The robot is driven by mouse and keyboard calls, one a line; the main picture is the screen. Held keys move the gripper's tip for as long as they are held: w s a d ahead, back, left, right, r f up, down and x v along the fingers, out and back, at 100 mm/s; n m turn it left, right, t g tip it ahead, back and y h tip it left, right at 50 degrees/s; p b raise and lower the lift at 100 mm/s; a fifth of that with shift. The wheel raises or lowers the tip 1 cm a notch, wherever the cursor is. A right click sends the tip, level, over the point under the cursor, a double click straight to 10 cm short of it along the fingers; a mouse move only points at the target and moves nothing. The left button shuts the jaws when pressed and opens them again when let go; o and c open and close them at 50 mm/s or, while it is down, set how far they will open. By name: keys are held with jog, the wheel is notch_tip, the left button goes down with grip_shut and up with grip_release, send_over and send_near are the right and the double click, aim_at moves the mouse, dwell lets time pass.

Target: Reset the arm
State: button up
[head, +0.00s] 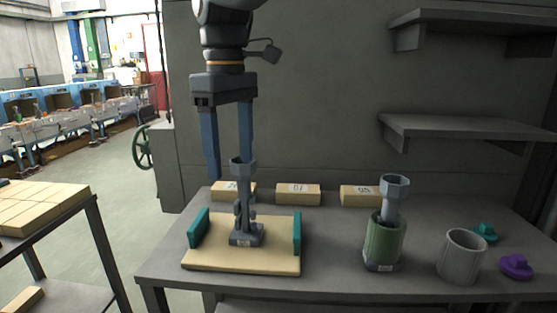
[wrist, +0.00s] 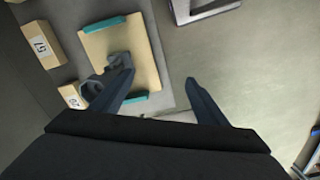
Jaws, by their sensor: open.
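My gripper (head: 229,165) hangs pointing down over the left part of the table, with its two blue fingers apart and nothing between them. In the wrist view my gripper (wrist: 160,82) also shows spread fingers. A grey metal piece (head: 246,205) with a cup-like top and a square foot stands upright on a tan board (head: 200,260). One fingertip overlaps its top in the head view; I cannot tell whether they touch. The board has teal end pieces (head: 297,233) at two sides and also shows in the wrist view (wrist: 140,55).
On the right of the table (head: 330,275) stand a green cylinder (head: 383,240) with a grey cup-topped piece (head: 393,190) in it, a grey cup (head: 461,257), and teal (head: 485,233) and purple (head: 516,266) knobs. Labelled boxes (head: 298,194) line the back. Shelves (head: 450,126) jut out upper right.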

jog(key=s+d+f+m, duration=0.3)
jog(key=d+f+m, duration=0.6)
jog(key=d+f, duration=1.3)
jog(key=s+d+f+m+t, duration=0.1)
jog(key=s+d+f+m, duration=0.2)
jog(key=s+d+f, duration=0.3)
jog(key=shift+s+d+f+m, duration=0.15)
jog(key=shift+f+m, duration=0.1)
jog(key=shift+m, duration=0.05)
